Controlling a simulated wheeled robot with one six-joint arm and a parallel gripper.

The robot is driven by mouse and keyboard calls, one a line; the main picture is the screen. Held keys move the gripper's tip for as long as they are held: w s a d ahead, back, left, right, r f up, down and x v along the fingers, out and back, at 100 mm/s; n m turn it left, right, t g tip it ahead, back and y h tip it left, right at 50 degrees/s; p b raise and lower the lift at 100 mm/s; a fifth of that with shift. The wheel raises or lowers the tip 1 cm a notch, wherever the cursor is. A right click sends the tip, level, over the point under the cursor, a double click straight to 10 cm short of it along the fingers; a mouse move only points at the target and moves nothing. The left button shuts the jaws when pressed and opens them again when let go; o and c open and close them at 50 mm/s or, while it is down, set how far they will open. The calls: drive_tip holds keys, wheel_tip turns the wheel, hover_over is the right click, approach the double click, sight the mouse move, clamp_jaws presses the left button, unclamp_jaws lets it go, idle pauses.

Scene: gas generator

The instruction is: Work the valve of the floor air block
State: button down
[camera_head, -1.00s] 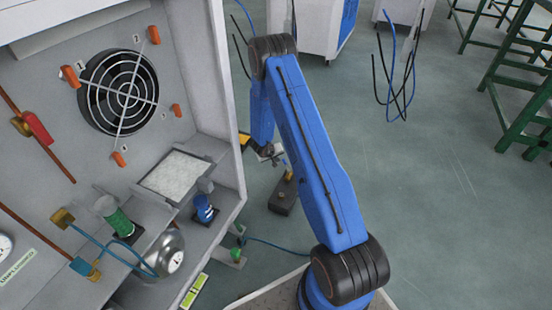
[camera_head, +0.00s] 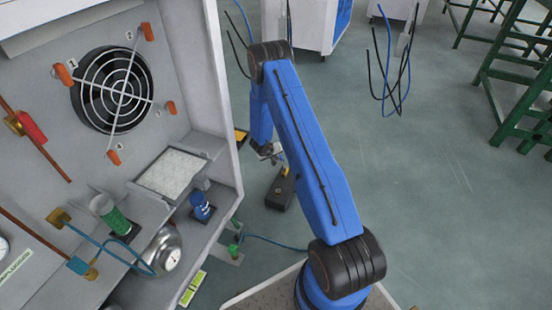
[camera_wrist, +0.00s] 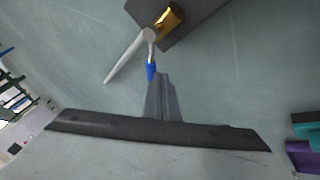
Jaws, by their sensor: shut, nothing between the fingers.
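The floor air block is a dark block (camera_head: 280,190) on the green-grey floor, to the right of the cabinet. It also shows at the top of the wrist view (camera_wrist: 205,22), with a brass fitting (camera_wrist: 168,18) on it. A pale lever (camera_wrist: 125,58) extends from the fitting down and to the left. My gripper (camera_wrist: 151,70) is shut and empty, its blue tips just below the bend of the lever. I cannot tell whether they touch it. In the head view my gripper (camera_head: 284,167) is small, just above the block.
The open cabinet (camera_head: 225,110) with a fan (camera_head: 112,90) stands left of my arm. A blue hose (camera_head: 275,243) lies on the floor in front of the block. Green stands (camera_head: 520,90) are at the far right.

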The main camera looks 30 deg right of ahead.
sight(281, 158)
drive_tip(key=shift+w+d+m+g, duration=0.15)
drive_tip(key=shift+d+m+g, duration=0.2)
drive_tip(key=shift+m, duration=0.35)
drive_tip(key=shift+w+d+m+g+h, duration=0.1)
drive_tip(key=shift+d+m+g+h, duration=0.4)
drive_tip(key=shift+d+m, duration=0.55)
drive_tip(key=shift+d+n, duration=0.25)
drive_tip(key=shift+d, duration=0.7)
drive_tip(key=shift+s+d, duration=0.1)
drive_tip(key=shift+s, duration=0.1)
